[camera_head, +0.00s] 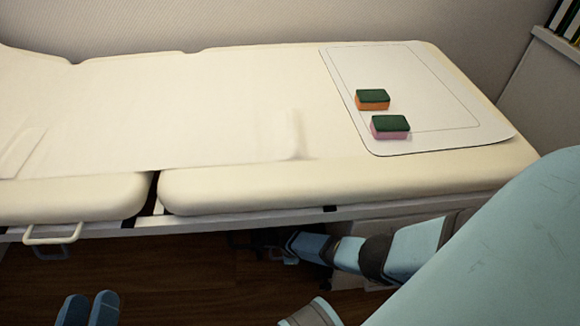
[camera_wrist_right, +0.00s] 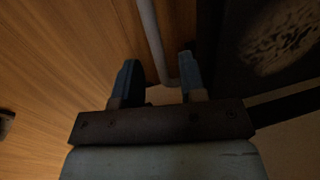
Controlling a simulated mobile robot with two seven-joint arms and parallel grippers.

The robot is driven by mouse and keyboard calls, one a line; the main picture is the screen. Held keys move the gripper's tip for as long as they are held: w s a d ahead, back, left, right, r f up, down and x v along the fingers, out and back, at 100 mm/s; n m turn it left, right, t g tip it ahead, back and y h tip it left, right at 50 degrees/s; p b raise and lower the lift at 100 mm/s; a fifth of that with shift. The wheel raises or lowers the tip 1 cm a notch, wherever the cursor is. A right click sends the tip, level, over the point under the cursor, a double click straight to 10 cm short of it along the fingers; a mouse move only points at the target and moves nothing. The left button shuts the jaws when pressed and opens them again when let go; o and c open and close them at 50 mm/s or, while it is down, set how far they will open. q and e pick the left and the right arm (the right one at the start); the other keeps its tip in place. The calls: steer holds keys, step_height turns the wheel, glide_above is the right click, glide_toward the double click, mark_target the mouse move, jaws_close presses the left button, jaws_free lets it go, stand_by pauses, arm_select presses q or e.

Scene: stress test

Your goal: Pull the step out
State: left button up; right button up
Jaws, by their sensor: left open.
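In the right wrist view, my right gripper (camera_wrist_right: 160,62) has its two blue fingers apart. A thin grey bar handle (camera_wrist_right: 152,35) comes down between them and bends right near the right finger; I cannot tell if they touch. A dark body (camera_wrist_right: 220,60) with a mottled round patch, apparently the step, is right of the fingers. In the head view my right arm reaches under the bed, and its gripper (camera_head: 285,246) is in shadow by a dark shape (camera_head: 245,240). My left gripper (camera_head: 88,306) is open and empty above the floor at the lower left.
A cream padded bed (camera_head: 330,185) stands above the right arm. A white mat (camera_head: 425,70) on it carries an orange-and-green sponge (camera_head: 372,99) and a pink-and-green sponge (camera_head: 390,127). A pale handle (camera_head: 53,235) hangs at the bed's front left. Wooden floor (camera_head: 180,280) is clear in front.

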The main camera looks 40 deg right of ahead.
steer(key=shift+w+f, duration=0.1)
steer(key=shift+f, duration=0.35)
jaws_close()
